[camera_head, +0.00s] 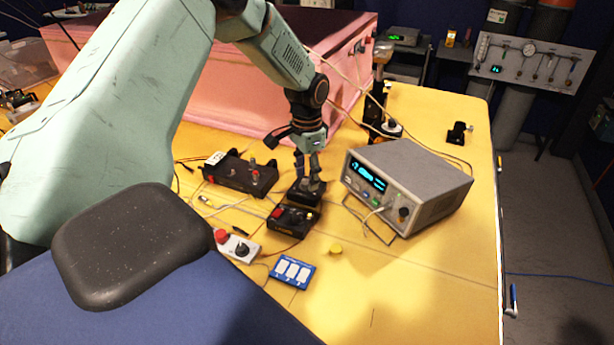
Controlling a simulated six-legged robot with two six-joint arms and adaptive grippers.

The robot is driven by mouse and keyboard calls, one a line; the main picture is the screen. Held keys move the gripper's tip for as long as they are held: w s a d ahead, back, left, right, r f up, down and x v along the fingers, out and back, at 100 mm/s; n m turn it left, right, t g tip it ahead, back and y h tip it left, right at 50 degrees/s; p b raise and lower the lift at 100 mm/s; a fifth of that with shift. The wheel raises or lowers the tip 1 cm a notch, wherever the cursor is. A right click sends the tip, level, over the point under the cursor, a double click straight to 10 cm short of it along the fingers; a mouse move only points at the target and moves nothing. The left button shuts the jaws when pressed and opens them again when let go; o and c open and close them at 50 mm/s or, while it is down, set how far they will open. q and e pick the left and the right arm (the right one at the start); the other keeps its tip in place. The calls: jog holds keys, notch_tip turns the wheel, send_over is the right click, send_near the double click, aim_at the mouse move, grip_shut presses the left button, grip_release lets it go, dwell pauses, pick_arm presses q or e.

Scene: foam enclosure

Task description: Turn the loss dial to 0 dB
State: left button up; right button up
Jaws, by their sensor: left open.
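My left gripper (310,182) points down over a small black box (304,198) on the yellow table. Its open fingers are at the top of this box, around or just above a knob-like part. The fingers hide most of that part. I cannot read any dB marks, so I cannot tell the dial's setting or be sure that this is the loss dial. Another black box (291,221) with a red button sits just in front. A small white box (240,246) with a red button and a black knob lies nearer to me. My right gripper is not in view.
A grey instrument (408,185) with a lit display stands right of the gripper. A longer black box (240,174) with posts is to the left. Thin cables run between the boxes. The table's right front is clear.

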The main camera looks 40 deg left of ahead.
pick_arm(q)
jog(key=shift+s+f, duration=0.15)
jog(key=shift+f, duration=0.35)
jog(key=shift+s+d+r, duration=0.1)
jog(key=shift+d, duration=0.15)
jog(key=shift+w+a+f, duration=0.2)
jog(key=shift+a, duration=0.05)
jog(key=c, duration=0.4)
jog(key=shift+s+r, duration=0.1)
jog(key=shift+r, duration=0.05)
jog(key=c, duration=0.5)
grip_shut()
